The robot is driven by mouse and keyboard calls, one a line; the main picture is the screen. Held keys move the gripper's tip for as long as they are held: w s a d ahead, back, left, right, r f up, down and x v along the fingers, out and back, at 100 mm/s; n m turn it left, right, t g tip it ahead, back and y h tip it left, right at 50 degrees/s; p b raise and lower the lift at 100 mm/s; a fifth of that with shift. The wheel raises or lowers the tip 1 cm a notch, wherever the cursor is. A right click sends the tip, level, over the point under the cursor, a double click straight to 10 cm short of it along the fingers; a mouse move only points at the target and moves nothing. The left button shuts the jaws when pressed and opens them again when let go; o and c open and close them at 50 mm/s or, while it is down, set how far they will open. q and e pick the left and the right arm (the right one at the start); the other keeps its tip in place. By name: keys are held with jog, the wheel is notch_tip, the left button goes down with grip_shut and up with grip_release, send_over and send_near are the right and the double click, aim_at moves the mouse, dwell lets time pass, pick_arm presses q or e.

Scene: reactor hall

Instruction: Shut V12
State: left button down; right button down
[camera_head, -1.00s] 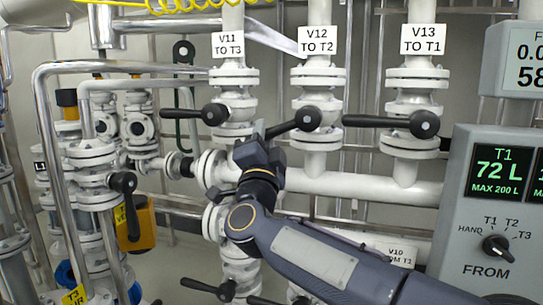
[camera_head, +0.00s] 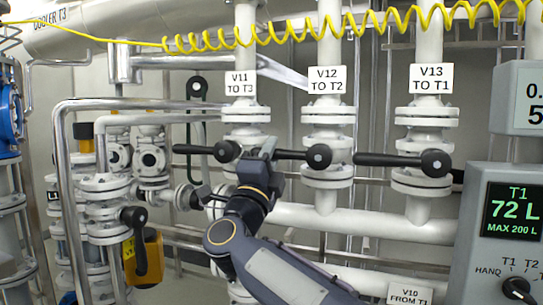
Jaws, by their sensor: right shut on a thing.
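Valve V12 is the middle valve, under its white label "V12 TO T2" (camera_head: 326,79). Its black lever (camera_head: 300,155) runs level to the left from the hub, across the vertical pipe. My right gripper (camera_head: 268,150) is shut on the left end of this lever; the fingers partly hide that end. My right arm reaches up to it from the lower right. My left gripper is not in view.
Valve V11's black lever (camera_head: 200,150) points left, its hub close beside my right gripper. Valve V13's black lever (camera_head: 390,159) also points left. A grey console (camera_head: 480,225) stands at right. A yellow coiled hose (camera_head: 330,25) hangs across the top.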

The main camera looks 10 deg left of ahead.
jog(key=shift+r, duration=0.2)
jog(key=c, duration=1.4)
grip_release()
jog(key=shift+o, duration=0.4)
jog(key=shift+f, duration=0.1)
jog(key=b+v, duration=0.2)
jog(key=v, duration=0.6)
jog(key=shift+w+d, duration=0.1)
